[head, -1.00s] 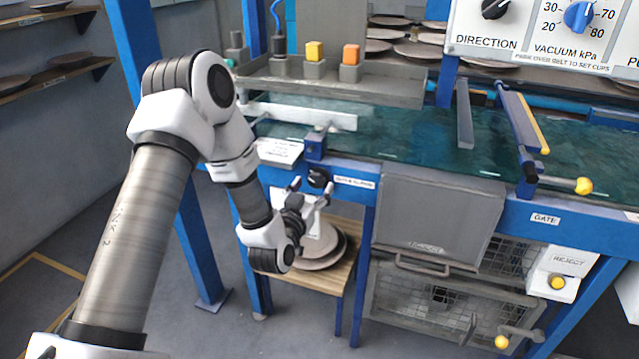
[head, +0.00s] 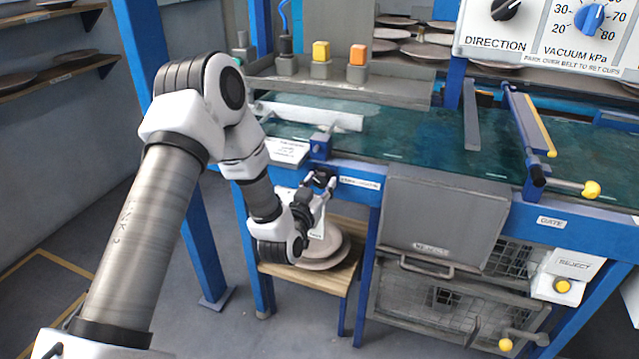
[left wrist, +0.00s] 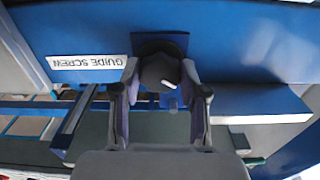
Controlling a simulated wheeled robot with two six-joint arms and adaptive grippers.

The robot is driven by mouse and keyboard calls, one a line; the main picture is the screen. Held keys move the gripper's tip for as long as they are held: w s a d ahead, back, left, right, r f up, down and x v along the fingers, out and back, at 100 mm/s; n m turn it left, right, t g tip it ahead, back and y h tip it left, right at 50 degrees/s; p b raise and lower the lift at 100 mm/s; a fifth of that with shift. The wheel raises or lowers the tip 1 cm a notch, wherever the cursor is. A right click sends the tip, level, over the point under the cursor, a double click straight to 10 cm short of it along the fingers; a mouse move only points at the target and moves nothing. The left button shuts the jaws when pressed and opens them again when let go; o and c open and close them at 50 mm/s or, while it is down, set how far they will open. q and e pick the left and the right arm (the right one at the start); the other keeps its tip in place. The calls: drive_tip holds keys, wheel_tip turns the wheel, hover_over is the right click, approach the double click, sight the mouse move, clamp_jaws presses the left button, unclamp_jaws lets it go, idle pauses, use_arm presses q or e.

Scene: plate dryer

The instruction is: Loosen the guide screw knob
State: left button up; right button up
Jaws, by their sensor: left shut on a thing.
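The guide screw knob (left wrist: 158,72) is a black round knob with a white mark, set on the blue frame next to a "GUIDE SCREW" label (left wrist: 87,62), which looks upside down in the left wrist view. My left gripper (left wrist: 160,80) has a finger on either side of the knob and is shut on it. In the head view the knob (head: 319,178) is small and partly hidden by my left gripper (head: 318,189) at the front edge of the conveyor. My right gripper is not in view.
A wooden stool (head: 342,271) with stacked plates (head: 325,255) stands below the knob. A grey reject chute (head: 440,215) is to the right. The green belt (head: 415,140) lies above and behind, with a white guide bar (head: 310,116) over it.

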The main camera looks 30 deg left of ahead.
use_arm(q)
drive_tip(key=m+p, duration=0.4)
drive_tip(key=m, duration=0.1)
drive_tip(key=shift+r, duration=0.2)
drive_tip(key=m+p, duration=0.4)
drive_tip(key=m, duration=0.1)
drive_tip(key=m+p, duration=0.4)
drive_tip(key=m, duration=0.1)
drive_tip(key=shift+m+p, duration=0.3)
drive_tip(key=shift+m, duration=0.1)
drive_tip(key=shift+f+m+p, duration=0.15)
drive_tip(key=shift+m+p, duration=1.15)
drive_tip(key=shift+m, duration=0.6)
drive_tip(key=o, duration=1.1)
drive_tip(key=shift+f, duration=0.1)
drive_tip(key=shift+s, duration=0.1)
